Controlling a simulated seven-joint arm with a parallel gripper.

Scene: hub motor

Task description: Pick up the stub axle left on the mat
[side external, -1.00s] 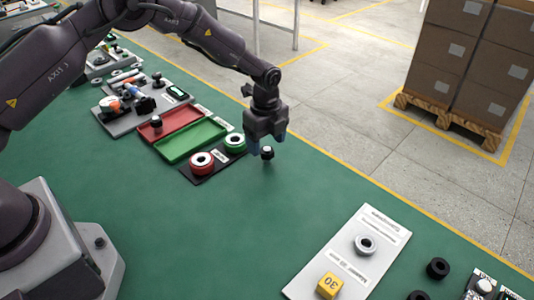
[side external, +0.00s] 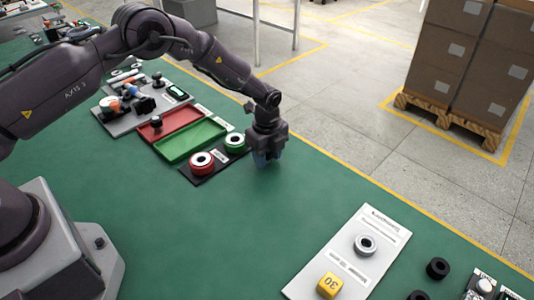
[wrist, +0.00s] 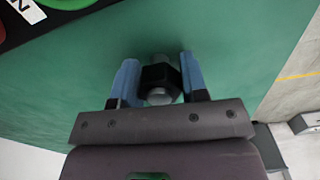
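The stub axle (wrist: 159,84), a dark hex-shaped part with a light grey centre, stands on the green mat (side external: 250,215). In the wrist view it lies between the two blue fingers of my gripper (wrist: 158,75). In the side view my gripper (side external: 266,160) is low over the mat, and its fingers hide the axle. The fingers look open, one on each side of the axle, with very little room between them and it. I cannot tell whether either finger touches it.
Left of my gripper is a black plate with a red ring part (side external: 202,163) and a green ring part (side external: 235,143). Beyond are a green tray (side external: 190,140) and a red tray (side external: 178,126). A white board (side external: 345,255) lies at the right. The mat between is clear.

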